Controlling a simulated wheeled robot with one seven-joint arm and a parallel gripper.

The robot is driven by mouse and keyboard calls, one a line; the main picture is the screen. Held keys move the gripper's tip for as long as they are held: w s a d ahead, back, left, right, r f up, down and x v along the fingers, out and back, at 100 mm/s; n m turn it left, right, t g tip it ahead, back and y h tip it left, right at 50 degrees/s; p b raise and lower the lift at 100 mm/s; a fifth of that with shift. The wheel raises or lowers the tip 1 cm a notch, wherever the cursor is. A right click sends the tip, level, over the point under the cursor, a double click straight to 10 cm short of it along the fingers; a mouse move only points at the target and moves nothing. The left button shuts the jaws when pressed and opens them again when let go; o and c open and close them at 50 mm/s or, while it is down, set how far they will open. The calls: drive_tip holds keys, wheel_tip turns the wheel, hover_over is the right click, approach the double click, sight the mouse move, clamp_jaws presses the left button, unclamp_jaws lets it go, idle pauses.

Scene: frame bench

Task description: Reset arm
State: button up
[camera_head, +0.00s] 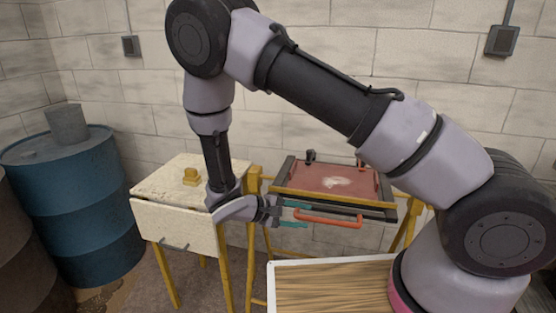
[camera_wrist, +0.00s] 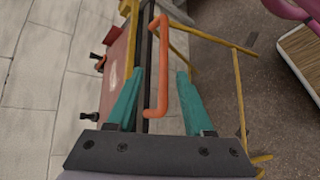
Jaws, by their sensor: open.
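My gripper (camera_head: 295,215) is open, with teal fingers pointing right at the front edge of a framed bench. In the wrist view, the fingers (camera_wrist: 158,95) stand apart on either side of an orange-red bar handle (camera_wrist: 163,70). The handle also shows in the head view (camera_head: 330,220), along the front of the frame. The jaws are not closed on it; I cannot tell how near in depth they are. The frame holds a reddish panel (camera_head: 322,178) with a pale worn patch. My arm arches across the head view from the lower right.
Blue drums (camera_head: 85,205) stand at far left. A wood-topped surface (camera_head: 325,285) is in front. A block wall is behind.

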drive_tip(key=s+d+r+m+t+y, duration=0.1)
drive_tip(key=s+d+r+m+y, duration=0.2)
drive_tip(key=r, duration=1)
drive_tip(key=s+d+r+m+t+y, duration=0.1)
drive_tip(key=s+d+r+m+y, duration=0.2)
drive_tip(key=r, duration=1.1)
drive_tip(key=s+d+r+m+t+y, duration=0.1)
drive_tip(key=s+d+r+m+y, duration=0.2)
drive_tip(key=d+r+m+y, duration=0.4)
wheel_tip(320, 180, up, 7)
drive_tip(key=shift+d+r+y, duration=0.1)
drive_tip(key=shift+d+y, duration=0.5)
drive_tip(key=shift+d, duration=0.4)
